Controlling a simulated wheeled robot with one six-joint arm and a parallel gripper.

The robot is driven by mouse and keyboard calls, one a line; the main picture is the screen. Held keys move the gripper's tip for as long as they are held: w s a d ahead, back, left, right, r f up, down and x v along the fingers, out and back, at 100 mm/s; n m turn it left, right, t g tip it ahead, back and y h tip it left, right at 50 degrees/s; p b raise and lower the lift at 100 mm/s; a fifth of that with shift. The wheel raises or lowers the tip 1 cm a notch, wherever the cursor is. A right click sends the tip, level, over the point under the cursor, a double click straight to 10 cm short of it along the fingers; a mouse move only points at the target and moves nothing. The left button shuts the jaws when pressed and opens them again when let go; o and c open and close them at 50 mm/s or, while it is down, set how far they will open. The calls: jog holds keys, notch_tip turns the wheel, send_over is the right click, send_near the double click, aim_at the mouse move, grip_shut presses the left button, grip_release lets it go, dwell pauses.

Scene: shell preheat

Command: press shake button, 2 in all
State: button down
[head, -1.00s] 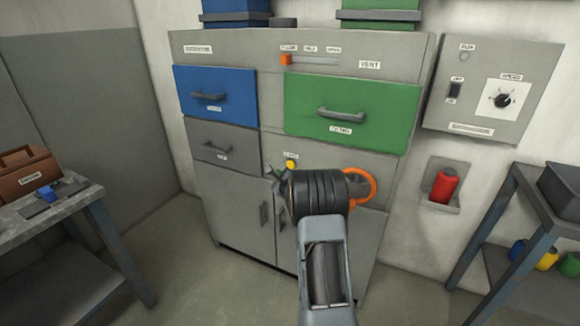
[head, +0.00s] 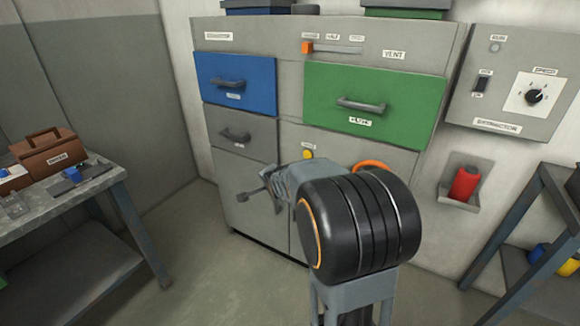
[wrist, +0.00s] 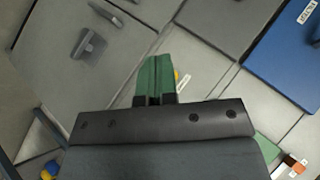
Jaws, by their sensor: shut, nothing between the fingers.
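The shake button is a small yellow knob (head: 308,154) under a small white label, on the grey cabinet front below the green drawer. In the wrist view, the yellow button (wrist: 177,75) shows just beside and partly behind my fingertips, with its label next to it. My gripper (wrist: 155,78) has its two green fingers closed together, with nothing between them. I cannot tell whether the fingertips touch the button. In the head view my black arm joint stands in front of the cabinet, and the fingertips are hard to make out.
The green drawer (head: 372,106), blue drawer (head: 235,74) and grey drawer (head: 228,121) are closed. An orange vent slider (head: 307,48) sits above. An extractor box (head: 510,85) hangs at the right. Benches stand at both sides; the floor between is clear.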

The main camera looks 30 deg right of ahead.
jog(key=s+a+n+g+y, duration=0.1)
jog(key=s+a+n+g, duration=0.1)
jog(key=s+a+n, duration=0.2)
jog(key=s+a+f+n+g+y, duration=0.1)
jog(key=s+a+n+g, duration=0.2)
jog(key=s, duration=0.8)
jog(key=s+a+n+g+y, duration=0.1)
jog(key=s+a+n+g, duration=0.1)
jog(key=s+a+n, duration=0.5)
jog(key=shift+s+f+n, duration=0.35)
jog(key=shift+s+n, duration=0.35)
jog(key=shift+n, duration=0.4)
jog(key=shift+d, duration=0.1)
